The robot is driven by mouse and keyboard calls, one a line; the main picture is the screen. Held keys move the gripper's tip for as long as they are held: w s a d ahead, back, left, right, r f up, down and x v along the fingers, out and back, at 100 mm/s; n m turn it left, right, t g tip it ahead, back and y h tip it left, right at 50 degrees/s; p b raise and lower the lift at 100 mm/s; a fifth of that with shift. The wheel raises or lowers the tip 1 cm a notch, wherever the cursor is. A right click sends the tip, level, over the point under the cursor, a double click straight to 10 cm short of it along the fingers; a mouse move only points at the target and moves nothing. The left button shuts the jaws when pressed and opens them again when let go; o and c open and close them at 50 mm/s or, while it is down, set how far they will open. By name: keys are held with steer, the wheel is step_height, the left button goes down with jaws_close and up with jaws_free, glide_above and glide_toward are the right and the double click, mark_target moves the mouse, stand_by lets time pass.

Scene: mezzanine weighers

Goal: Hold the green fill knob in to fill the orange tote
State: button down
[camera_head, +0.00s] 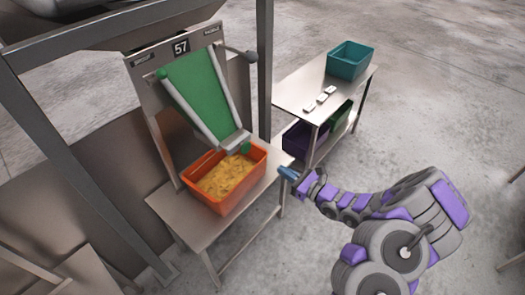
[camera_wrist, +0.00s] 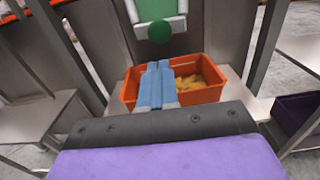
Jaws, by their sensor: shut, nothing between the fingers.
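The orange tote (camera_head: 228,201) sits on a metal stand under the green chute (camera_head: 202,90), with yellow material inside; it also shows in the wrist view (camera_wrist: 205,95). A round green knob (camera_head: 246,148) is at the chute's lower end, above the tote; in the wrist view the knob (camera_wrist: 160,31) is beyond and above my fingertips. My gripper (camera_head: 288,173) is right of the tote, apart from the knob. In the wrist view my blue fingers (camera_wrist: 157,80) are together and empty, hiding part of the tote.
The back panel (camera_head: 142,85) reads 57, with a small green part (camera_head: 162,73) at left and a dark-ended lever (camera_head: 250,56) at right. A side table (camera_head: 290,92) carries a teal bin (camera_head: 350,60) and small pale items. Metal posts frame the station.

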steer(key=shift+a, duration=0.3)
steer(key=shift+w, duration=0.15)
steer(key=b, duration=0.3)
glide_toward(248, 149)
steer(key=x, duration=0.6)
steer(key=shift+s+a, duration=0.15)
steer(key=shift+s, duration=0.15)
steer(key=shift+w+a, duration=0.25)
steer(key=shift+w, duration=0.2)
steer(key=shift+a, duration=0.15)
